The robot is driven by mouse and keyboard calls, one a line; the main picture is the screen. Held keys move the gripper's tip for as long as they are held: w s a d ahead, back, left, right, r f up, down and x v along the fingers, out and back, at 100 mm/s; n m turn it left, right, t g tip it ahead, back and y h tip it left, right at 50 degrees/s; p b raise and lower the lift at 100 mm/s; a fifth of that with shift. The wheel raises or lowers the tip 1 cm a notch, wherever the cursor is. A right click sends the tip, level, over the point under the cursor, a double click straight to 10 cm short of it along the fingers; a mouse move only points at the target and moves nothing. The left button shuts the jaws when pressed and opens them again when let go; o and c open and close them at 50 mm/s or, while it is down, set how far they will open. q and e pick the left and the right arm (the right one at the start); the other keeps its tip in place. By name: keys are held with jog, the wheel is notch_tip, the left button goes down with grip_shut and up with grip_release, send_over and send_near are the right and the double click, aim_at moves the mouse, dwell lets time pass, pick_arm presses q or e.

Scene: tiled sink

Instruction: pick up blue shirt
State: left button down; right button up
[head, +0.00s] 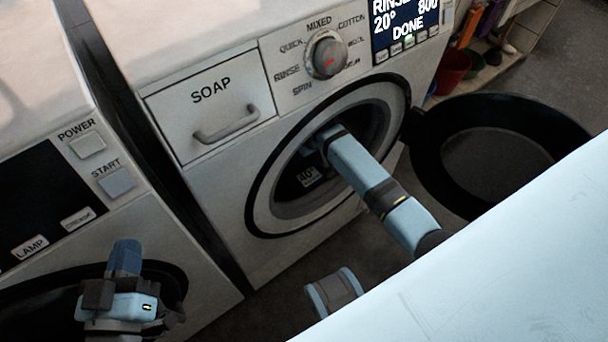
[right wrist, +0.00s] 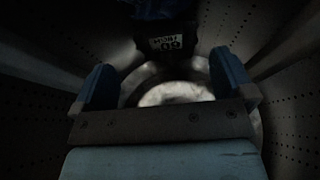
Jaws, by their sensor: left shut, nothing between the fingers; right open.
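My right arm reaches through the round open door of the washing machine (head: 268,190), and its hand is hidden inside in the head view. In the right wrist view my right gripper (right wrist: 165,78) is open inside the dim drum, its two blue fingers wide apart with nothing gripped. A dark blue thing (right wrist: 165,9), perhaps the blue shirt, shows at the top edge beyond the fingers. A dark piece with a white label hangs under it. In the head view a white label (head: 308,175) shows inside the opening. My left gripper (head: 125,258) is shut and empty at lower left.
The black round door (head: 432,152) stands open to the right of the opening. A second machine (head: 62,165) stands at left, close to my left gripper. The perforated drum wall (right wrist: 285,85) surrounds my right gripper. Buckets (head: 455,68) stand at the back right.

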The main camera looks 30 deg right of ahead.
jog(key=b, duration=0.2)
send_over(299, 161)
jog(key=s, duration=0.2)
notch_tip(299, 161, down, 5)
jog(key=shift+r, duration=0.1)
jog(key=shift+w+f, duration=0.2)
jog(key=shift+f, duration=0.3)
pick_arm(q)
jog(key=f+b, duration=0.1)
jog(key=d+f+h+b, duration=0.1)
jog(key=f+g+b, duration=0.1)
jog(key=shift+d+f+m+b, duration=0.25)
jog(key=shift+m+b, duration=0.15)
pick_arm(e)
jog(key=x, duration=0.5)
jog(key=shift+d+f, duration=0.1)
jog(key=shift+d, duration=0.1)
jog(key=shift+s, duration=0.1)
jog(key=c, duration=1)
jog(key=shift+c, duration=0.3)
pick_arm(q)
jog(key=shift+r, duration=0.1)
